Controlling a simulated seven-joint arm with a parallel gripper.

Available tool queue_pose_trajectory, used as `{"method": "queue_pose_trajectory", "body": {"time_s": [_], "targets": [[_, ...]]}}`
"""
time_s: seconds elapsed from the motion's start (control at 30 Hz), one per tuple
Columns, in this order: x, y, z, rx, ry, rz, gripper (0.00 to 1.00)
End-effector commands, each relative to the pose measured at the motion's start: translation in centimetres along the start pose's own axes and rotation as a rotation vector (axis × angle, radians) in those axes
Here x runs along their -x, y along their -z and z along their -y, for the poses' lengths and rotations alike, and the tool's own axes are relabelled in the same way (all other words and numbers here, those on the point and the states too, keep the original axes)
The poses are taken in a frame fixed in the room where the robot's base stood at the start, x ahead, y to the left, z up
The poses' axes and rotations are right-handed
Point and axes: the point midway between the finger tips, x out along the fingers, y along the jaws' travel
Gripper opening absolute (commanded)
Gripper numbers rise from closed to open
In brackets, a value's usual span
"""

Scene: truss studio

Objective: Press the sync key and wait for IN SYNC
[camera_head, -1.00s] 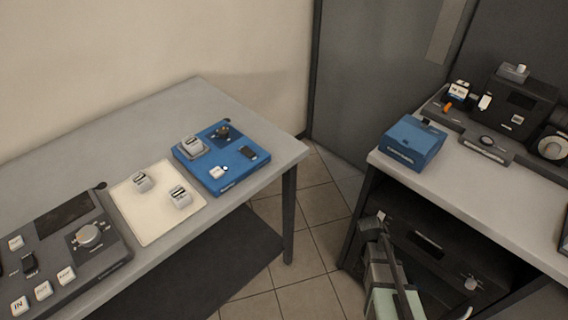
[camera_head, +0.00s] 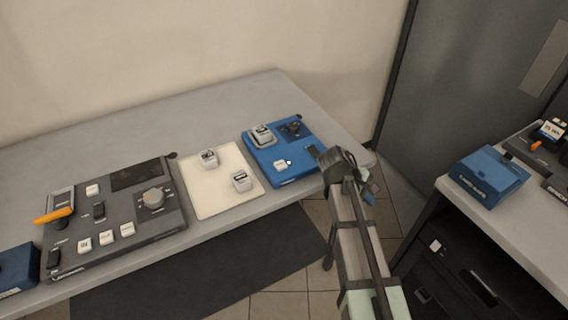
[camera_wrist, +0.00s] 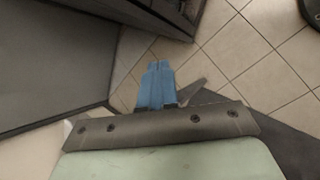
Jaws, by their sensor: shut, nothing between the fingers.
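A blue unit (camera_head: 262,170) lies at the right end of the left table. It carries a small white key (camera_head: 280,165) with a pale light dot beside it, a grey-white block (camera_head: 261,136) and a dark round part (camera_head: 293,127). The key's label is too small to read, so I cannot tell if it is the sync key. No IN SYNC text is legible. My gripper (camera_head: 370,199) is shut and empty, just right of the blue unit near the table's right end. In the wrist view its blue fingers (camera_wrist: 160,67) are together, pointing over the tiled floor.
A dark control panel (camera_head: 75,240) with white keys, a knob and an orange-handled lever lies left. A cream tray (camera_head: 217,205) with two grey-white blocks lies between it and the blue unit. A blue box (camera_head: 488,176) stands on the right bench. Tiled floor separates the tables.

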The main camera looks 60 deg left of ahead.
Motion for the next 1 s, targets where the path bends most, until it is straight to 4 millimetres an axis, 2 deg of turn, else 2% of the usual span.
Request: {"method": "queue_pose_trajectory", "body": {"time_s": [0.03,0.33,0.7,0.9,1.0], "targets": [[1.9,0.8,-0.5,0.02,-0.024,-0.007,0.0],[11.7,3.7,-1.7,0.124,-0.143,-0.031,0.0],[25.0,7.1,-1.2,0.251,-0.289,-0.1,0.0],[30.6,8.3,-0.2,0.305,-0.346,-0.146,0.0],[32.4,8.7,0.2,0.321,-0.364,-0.162,0.0]]}}
